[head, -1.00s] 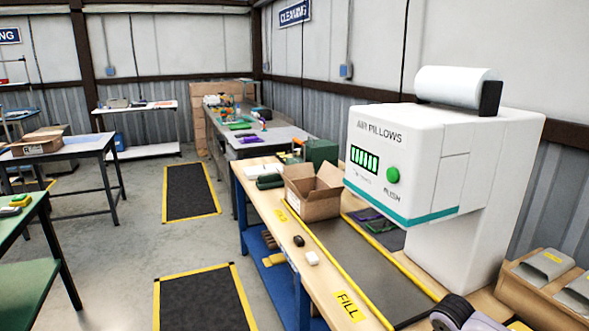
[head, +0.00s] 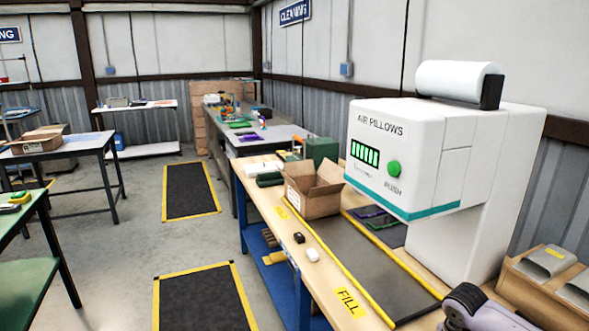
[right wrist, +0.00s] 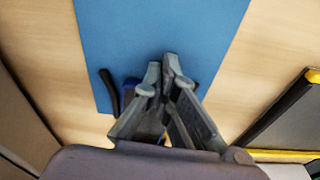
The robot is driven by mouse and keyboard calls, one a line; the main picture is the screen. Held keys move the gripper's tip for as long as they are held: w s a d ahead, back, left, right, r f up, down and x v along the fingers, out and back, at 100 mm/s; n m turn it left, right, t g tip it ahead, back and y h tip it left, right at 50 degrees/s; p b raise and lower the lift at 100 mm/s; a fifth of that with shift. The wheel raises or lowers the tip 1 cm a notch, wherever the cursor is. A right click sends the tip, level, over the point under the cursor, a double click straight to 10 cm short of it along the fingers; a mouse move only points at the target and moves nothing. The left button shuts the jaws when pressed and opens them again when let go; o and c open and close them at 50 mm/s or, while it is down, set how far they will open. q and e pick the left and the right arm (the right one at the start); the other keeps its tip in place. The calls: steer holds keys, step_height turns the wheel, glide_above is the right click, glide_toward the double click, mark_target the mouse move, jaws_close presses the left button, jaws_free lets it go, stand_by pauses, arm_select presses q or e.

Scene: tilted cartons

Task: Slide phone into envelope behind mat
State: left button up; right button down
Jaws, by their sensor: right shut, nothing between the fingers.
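My right gripper (right wrist: 170,72) is shut and empty in the right wrist view. Its fingertips are over a blue mat (right wrist: 150,25) that lies on a pale wooden top. A dark, thin object (right wrist: 109,90) lies at the mat's left edge, and something blue and dark beside it is mostly hidden behind the fingers. I cannot tell whether either is the phone. No envelope is clearly recognisable. Part of my right arm shows at the lower right of the head view. My left gripper is not in view.
The bench carries a white air-pillow machine (head: 440,150), an open carton (head: 313,190) and a dark belt strip (head: 365,265) with yellow edges. Small black (head: 299,238) and white (head: 313,254) items lie beside it. A holder with grey pieces (head: 547,262) stands at right.

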steer(key=shift+w+d+b, duration=0.2)
steer(key=shift+d, duration=0.3)
steer(key=shift+w+d+b, duration=0.2)
steer(key=shift+d, duration=0.25)
steer(key=shift+w+d+b, duration=0.3)
steer(key=shift+d+b, duration=0.1)
steer(key=shift+d, duration=0.35)
steer(key=shift+w+d+b, duration=0.35)
steer(key=shift+d+b, duration=0.1)
steer(key=shift+d, duration=0.35)
steer(key=shift+w+d+b, duration=0.3)
steer(key=shift+d+b, duration=0.1)
steer(key=shift+d, duration=0.35)
steer(key=shift+w+d+b, duration=0.3)
steer(key=shift+d+b, duration=0.15)
steer(key=shift+d, duration=0.3)
steer(key=shift+w+d+b, duration=0.35)
steer(key=shift+d+b, duration=0.05)
steer(key=shift+d, duration=0.4)
steer(key=shift+w+d+b, duration=0.3)
steer(key=shift+d+b, duration=0.15)
steer(key=shift+d, duration=0.3)
steer(key=shift+w+d, duration=0.2)
steer(key=shift+d, duration=0.2)
steer(key=shift+s+a+r+p, duration=0.1)
steer(key=shift+s+a+p, duration=0.2)
steer(key=shift+a, duration=0.3)
